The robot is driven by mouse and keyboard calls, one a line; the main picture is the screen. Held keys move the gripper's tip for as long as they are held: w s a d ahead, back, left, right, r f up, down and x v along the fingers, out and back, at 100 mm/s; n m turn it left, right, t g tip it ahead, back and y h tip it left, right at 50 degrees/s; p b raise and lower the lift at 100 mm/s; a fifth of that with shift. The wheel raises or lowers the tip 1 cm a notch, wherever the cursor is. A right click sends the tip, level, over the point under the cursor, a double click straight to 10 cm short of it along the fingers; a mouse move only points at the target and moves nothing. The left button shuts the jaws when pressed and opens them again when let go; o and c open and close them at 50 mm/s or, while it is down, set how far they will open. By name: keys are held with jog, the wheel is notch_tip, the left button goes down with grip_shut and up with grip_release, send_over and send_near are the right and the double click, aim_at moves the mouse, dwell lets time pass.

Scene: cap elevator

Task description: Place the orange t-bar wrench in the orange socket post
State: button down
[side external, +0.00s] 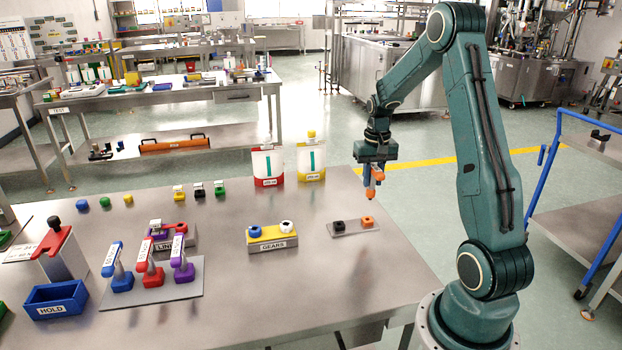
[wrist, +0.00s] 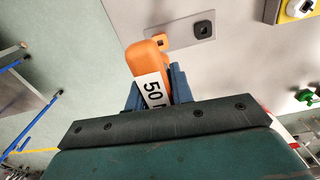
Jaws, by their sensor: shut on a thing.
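My gripper (side external: 371,180) is shut on the orange t-bar wrench (side external: 370,195). It holds the wrench in the air above the table's right part. In the wrist view the wrench (wrist: 147,55) sits between the blue fingers (wrist: 152,95), with a white label reading "50" facing the camera. The orange socket post (side external: 367,221) stands at the right end of a small grey plate (side external: 353,231). The wrench is above the post and apart from it. In the wrist view the post (wrist: 163,42) shows just beyond the wrench, which hides part of it.
A black socket post (side external: 339,226) shares the small plate. A yellow GEARS block (side external: 273,240) stands to its left. Two labelled containers, red (side external: 267,167) and yellow (side external: 311,162), stand behind. Several STOP-labelled handles stand on a grey plate (side external: 190,283) farther left.

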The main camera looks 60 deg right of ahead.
aim_at(374, 166)
jog(key=shift+f, duration=0.1)
dwell(0.3)
jog(key=shift+f, duration=3.45)
jog(key=shift+f, duration=0.55)
jog(key=c, duration=1.1)
grip_release()
jog(key=shift+c, duration=0.2)
notch_tip(374, 166, up, 14)
jog(key=shift+f, duration=0.1)
jog(key=shift+a, duration=0.1)
